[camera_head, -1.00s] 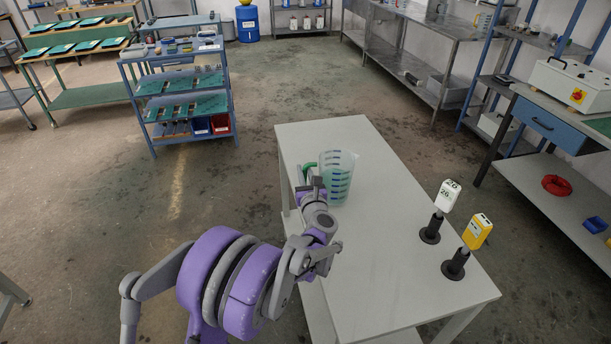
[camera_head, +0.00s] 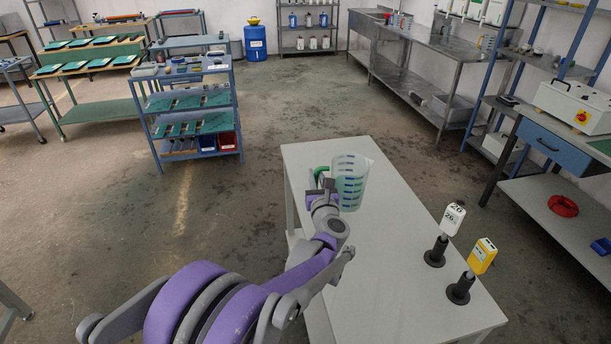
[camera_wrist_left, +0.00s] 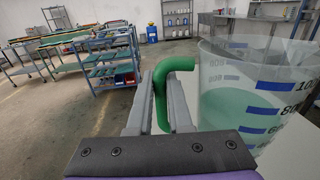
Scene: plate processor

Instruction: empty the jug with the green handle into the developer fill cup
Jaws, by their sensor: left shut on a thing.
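The jug (camera_head: 350,184) is clear with blue marks and holds pale green liquid. It shows over the far part of the pale table (camera_head: 400,260), near its left side. My left gripper (camera_head: 326,184) is shut on the jug's green handle (camera_wrist_left: 170,68), left of the body. The jug looks roughly upright and seems slightly above the tabletop. In the left wrist view the jug (camera_wrist_left: 245,95) is at the right, with its base out of frame. I cannot make out the developer fill cup in either view. My right gripper is not in view.
A white-labelled (camera_head: 453,219) and a yellow device (camera_head: 482,256) stand on black bases at the table's right. A blue trolley (camera_head: 190,100) stands back left, a steel bench (camera_head: 440,60) back right. A right-hand workbench holds a white box (camera_head: 577,105). Floor between is open.

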